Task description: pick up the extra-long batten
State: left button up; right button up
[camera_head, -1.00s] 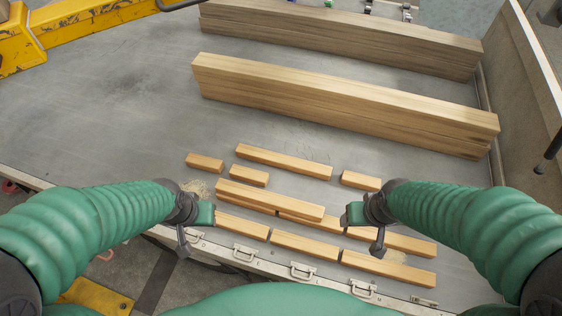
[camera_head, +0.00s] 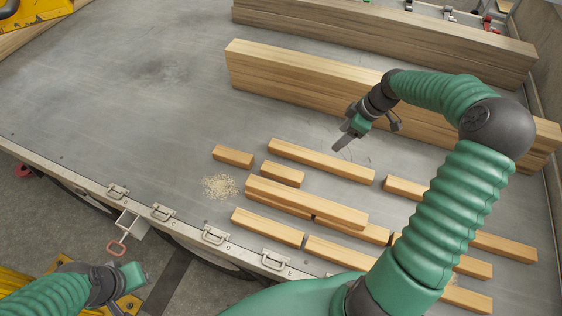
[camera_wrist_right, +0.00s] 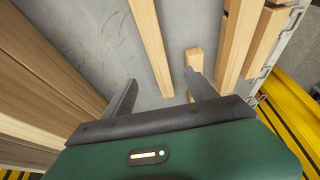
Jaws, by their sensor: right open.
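Several pale wooden battens lie on the grey trailer bed. Two look longest in the head view: a batten (camera_head: 320,161) at the back of the group, and one (camera_head: 306,203) resting on top of others. I cannot tell for sure which is the extra-long one. My right gripper (camera_head: 367,137) is open and empty, above the bed just behind the back batten. In the right wrist view, a long batten (camera_wrist_right: 150,45) lies below, between the spread fingers (camera_wrist_right: 160,92). My left gripper (camera_head: 128,281) is low at the left, outside the trailer edge; its jaw opening is unclear.
Large stacked beams (camera_head: 290,82) lie behind the battens, partly covered by my right arm. A short block (camera_head: 233,156) and sawdust (camera_head: 221,186) are at the group's left. The latched trailer edge (camera_head: 215,236) runs along the front. The left of the bed is clear.

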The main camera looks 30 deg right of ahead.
jog(key=b, duration=0.1)
send_over(321, 158)
jog(key=f, duration=1)
jog(key=shift+s+d+f, duration=0.2)
jog(key=shift+s+f, duration=0.05)
jog(key=shift+s, duration=0.15)
jog(key=x, duration=0.4)
jog(key=shift+s+d+f+b, duration=0.2)
jog(key=shift+d+f+b, duration=0.1)
jog(key=shift+f, duration=0.25)
jog(key=shift+w+f, duration=0.2)
jog(key=shift+f, duration=0.15)
jog(key=shift+s+r, duration=0.1)
jog(key=shift+r, duration=0.05)
jog(key=c, duration=0.4)
grip_shut()
